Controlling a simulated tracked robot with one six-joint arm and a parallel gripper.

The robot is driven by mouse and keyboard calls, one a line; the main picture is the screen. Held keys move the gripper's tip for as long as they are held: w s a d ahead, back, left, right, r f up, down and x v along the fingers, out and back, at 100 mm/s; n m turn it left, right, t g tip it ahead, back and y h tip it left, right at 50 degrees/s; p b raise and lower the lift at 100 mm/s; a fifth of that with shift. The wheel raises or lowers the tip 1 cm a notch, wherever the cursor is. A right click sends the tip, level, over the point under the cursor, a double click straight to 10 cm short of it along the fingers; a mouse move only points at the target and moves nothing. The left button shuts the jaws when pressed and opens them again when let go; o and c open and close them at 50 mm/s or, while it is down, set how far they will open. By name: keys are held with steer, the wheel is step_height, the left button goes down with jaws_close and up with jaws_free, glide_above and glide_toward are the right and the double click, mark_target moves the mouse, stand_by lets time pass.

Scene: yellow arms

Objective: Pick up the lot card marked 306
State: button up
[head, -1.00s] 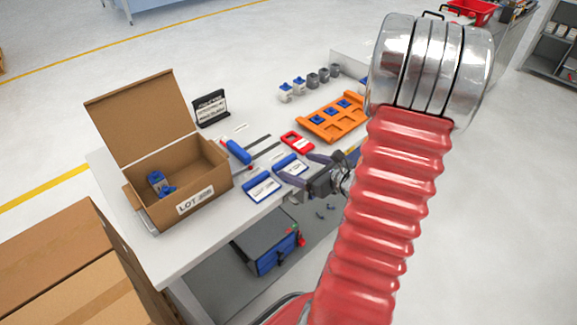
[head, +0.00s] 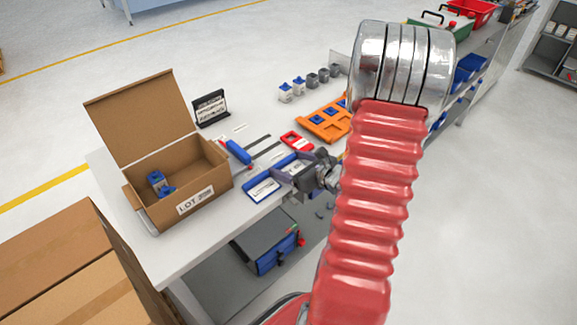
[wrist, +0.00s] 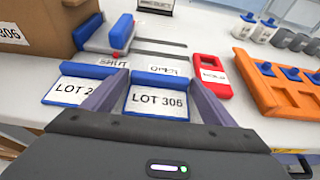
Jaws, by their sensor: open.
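The lot card marked 306 (wrist: 158,103) lies on the table, a white label with a blue top edge. In the wrist view it sits between the two fingers of my gripper (wrist: 157,80), which are open on its left and right; I cannot tell whether they touch it. In the head view my gripper (head: 288,168) partly covers this card. A second lot card (wrist: 68,90) lies just left of it, its label reading "LOT 2" before my left finger hides the rest. It also shows in the head view (head: 263,188).
An open cardboard box (head: 195,202) with a blue part inside stands at the left; its label ends in 306 in the wrist view. Behind the cards are a slide marked SHUT and OPEN with a blue handle (head: 238,152), a red tag (wrist: 211,75) and an orange tray (wrist: 275,95).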

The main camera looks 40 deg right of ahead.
mark_target(290, 168)
steer(key=shift+c, duration=0.4)
steer(key=c, duration=0.6)
steer(key=shift+r, duration=0.1)
steer(key=shift+c, duration=0.2)
step_height(290, 168, up, 10)
stand_by(0.4)
stand_by(0.4)
